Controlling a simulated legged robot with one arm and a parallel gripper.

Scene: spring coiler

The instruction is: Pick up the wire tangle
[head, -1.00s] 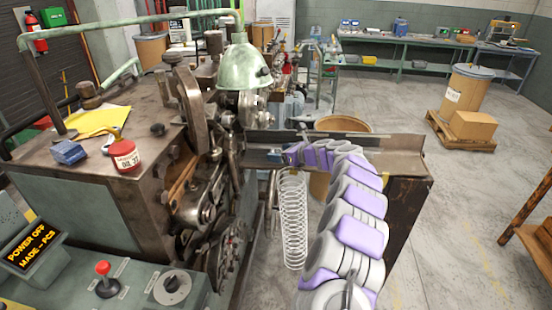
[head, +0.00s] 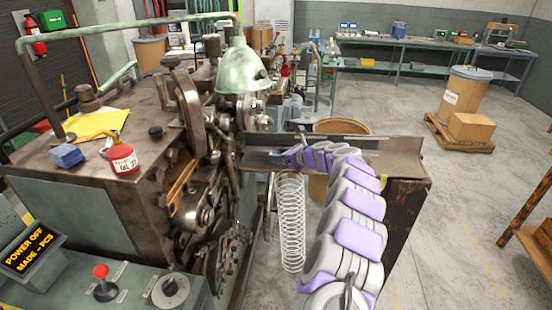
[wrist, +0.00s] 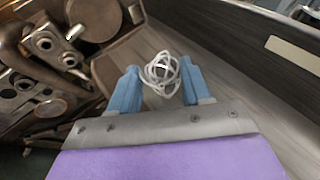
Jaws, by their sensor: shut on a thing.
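The wire tangle (wrist: 160,73) is a small ball of looped pale wire. In the wrist view it sits between the tips of the two blue fingers of my gripper (wrist: 158,84). The fingers are closed on its sides, over a metal trough (wrist: 200,126). In the head view my gripper (head: 283,158) is small and partly hidden by my arm, at the left part of the trough next to the machine. The tangle cannot be made out in the head view.
The spring coiler machine (head: 75,170) stands at left, its display reading POWER OFF. A long coil spring (head: 291,225) hangs below the trough. A round bin (head: 345,127) stands behind the trough. Open floor lies at right, with a box (head: 472,127) on a pallet.

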